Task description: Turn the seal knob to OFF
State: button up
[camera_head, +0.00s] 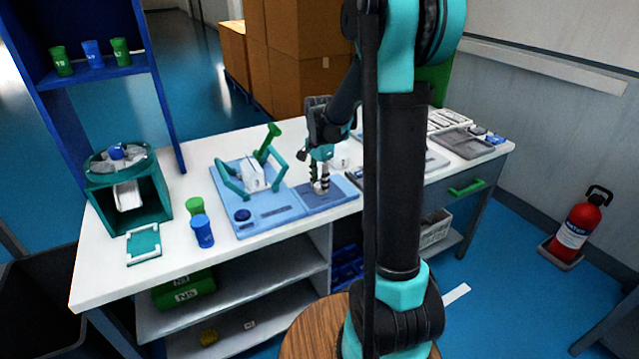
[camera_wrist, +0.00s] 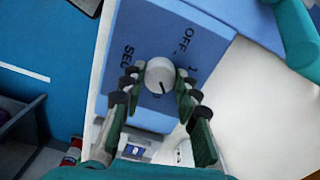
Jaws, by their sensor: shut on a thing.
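The seal knob (camera_wrist: 159,72) is a round, pale knob on a blue panel (camera_wrist: 150,40). In the wrist view it shows between the fingertips of my gripper (camera_wrist: 157,88). A dark pointer mark is on the knob's lower edge, away from the printed OFF, which is above and to the right. A "1" is printed to its right and a partly readable word to its left. In the head view my gripper (camera_head: 319,184) points down at the panel's right part (camera_head: 340,190), shut on the knob, which the fingers mostly hide.
A teal frame with a green lever (camera_head: 267,145) and a white block (camera_head: 252,177) stands left of my gripper. Grey trays (camera_head: 465,142) lie at the right.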

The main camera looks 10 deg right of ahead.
jog(key=n, duration=1.2)
jog(key=shift+n, duration=0.4)
jog(key=n, duration=1.2)
jog(key=o, duration=1.2)
jog(key=shift+c, duration=0.2)
jog(key=shift+r, duration=0.1)
